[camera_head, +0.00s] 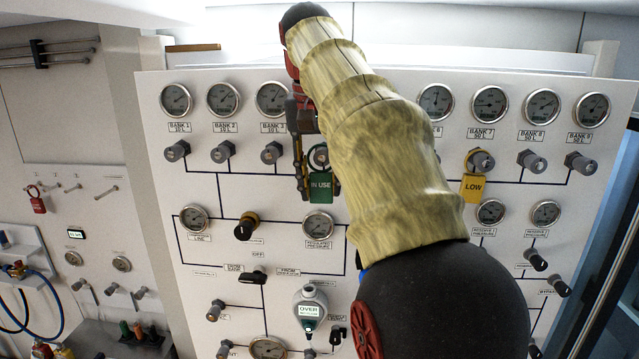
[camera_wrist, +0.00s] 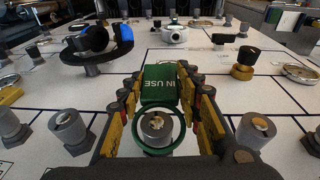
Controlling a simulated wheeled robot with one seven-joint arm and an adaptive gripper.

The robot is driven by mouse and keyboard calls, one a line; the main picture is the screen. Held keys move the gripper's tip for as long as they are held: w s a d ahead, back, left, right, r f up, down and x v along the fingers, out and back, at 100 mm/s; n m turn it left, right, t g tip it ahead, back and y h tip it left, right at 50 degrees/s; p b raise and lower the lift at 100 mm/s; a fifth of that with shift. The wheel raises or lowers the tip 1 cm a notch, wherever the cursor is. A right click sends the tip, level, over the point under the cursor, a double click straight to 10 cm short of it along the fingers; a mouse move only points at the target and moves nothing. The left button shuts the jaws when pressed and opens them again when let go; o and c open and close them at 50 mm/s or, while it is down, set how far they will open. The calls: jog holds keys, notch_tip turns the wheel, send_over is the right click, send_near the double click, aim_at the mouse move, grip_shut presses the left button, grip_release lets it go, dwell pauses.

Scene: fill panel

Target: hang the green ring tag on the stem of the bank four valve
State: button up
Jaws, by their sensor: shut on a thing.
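The green ring tag (camera_head: 320,187), marked IN USE, is between the fingers of my gripper (camera_head: 317,194) at the panel. In the wrist view the tag plate (camera_wrist: 160,86) sits between the yellow-sided fingers (camera_wrist: 160,72), which are shut on it. Its green ring (camera_wrist: 180,132) encircles the grey valve (camera_wrist: 157,125) in that view. I cannot tell whether the ring is over the stem or only in front of it. In the head view this valve (camera_head: 318,154) is right of the BANK 3 valve (camera_head: 272,152), where bank four falls; its gauge and label are hidden by my arm.
A yellow LOW tag (camera_head: 474,187) hangs from a valve to the right. A red tag (camera_head: 37,204) hangs on the left side panel. Neighbouring bank valves (camera_wrist: 255,128) flank my gripper closely. A regulated-pressure gauge (camera_head: 318,225) lies below the green tag.

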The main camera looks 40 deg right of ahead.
aim_at(319, 151)
jog(key=shift+w+d, duration=0.6)
jog(key=shift+d, duration=0.15)
jog(key=shift+w+d+f+p, duration=0.2)
jog(key=shift+w+d+p, duration=0.15)
jog(key=shift+p, duration=0.3)
jog(key=shift+f, duration=0.1)
jog(key=o, duration=1)
jog(key=shift+o, duration=0.6)
jog(key=shift+s+a+r, duration=0.1)
jog(key=shift+a+r, duration=0.1)
jog(key=shift+r, duration=1)
jog(key=shift+s+a+r, duration=0.1)
jog(key=shift+a+r, duration=0.15)
jog(key=shift+r, duration=0.95)
jog(key=shift+s+a+r, duration=0.1)
jog(key=shift+a+r, duration=0.1)
jog(key=shift+r, duration=1)
